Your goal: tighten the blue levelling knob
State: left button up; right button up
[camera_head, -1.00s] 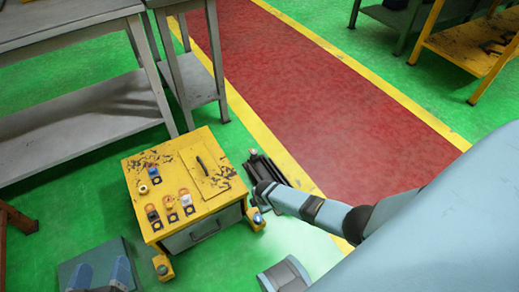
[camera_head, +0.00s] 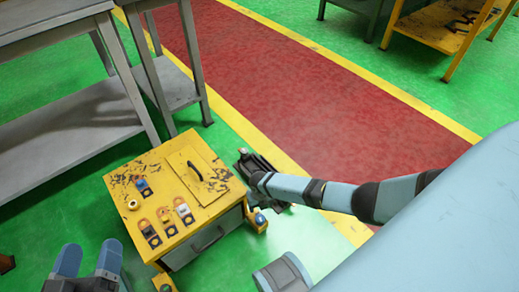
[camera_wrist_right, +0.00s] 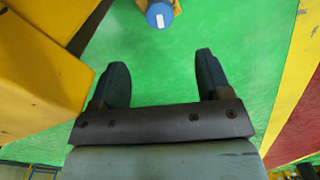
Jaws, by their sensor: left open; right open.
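A yellow cabinet (camera_head: 172,205) stands on the green floor. A blue knob (camera_head: 260,218) sits on a yellow foot at its right front corner. In the right wrist view a blue-topped knob (camera_wrist_right: 158,15) shows at the top edge, beyond the fingertips and roughly midway between them. My right gripper (camera_wrist_right: 161,60) is open and empty, apart from the knob; in the head view its arm reaches in from the right to the cabinet's right side. My left gripper (camera_head: 91,248) is open and empty at the lower left, in front of the cabinet.
Another foot knob (camera_head: 165,288) is cut off at the bottom edge. The cabinet's yellow side (camera_wrist_right: 40,75) is close on the left of my right gripper. A grey workbench (camera_head: 70,120) stands behind left. The red lane (camera_head: 280,90) is clear.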

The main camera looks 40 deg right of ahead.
jog(key=b, duration=0.2)
send_over(260, 218)
notch_tip(260, 218, down, 4)
jog(key=shift+f, duration=0.25)
notch_tip(260, 218, down, 6)
jog(key=b, duration=0.4)
jog(key=shift+f+b, duration=0.3)
jog(key=shift+f, duration=0.4)
pick_arm(q)
jog(key=w+f+m, duration=0.1)
jog(key=w+a+f+m, duration=0.1)
jog(key=f+m, duration=0.1)
jog(key=shift+w+a+m+h, duration=0.15)
jog(key=shift+w+m+h, duration=0.1)
jog(key=shift+m+h, duration=0.05)
pick_arm(e)
jog(key=c, duration=0.9)
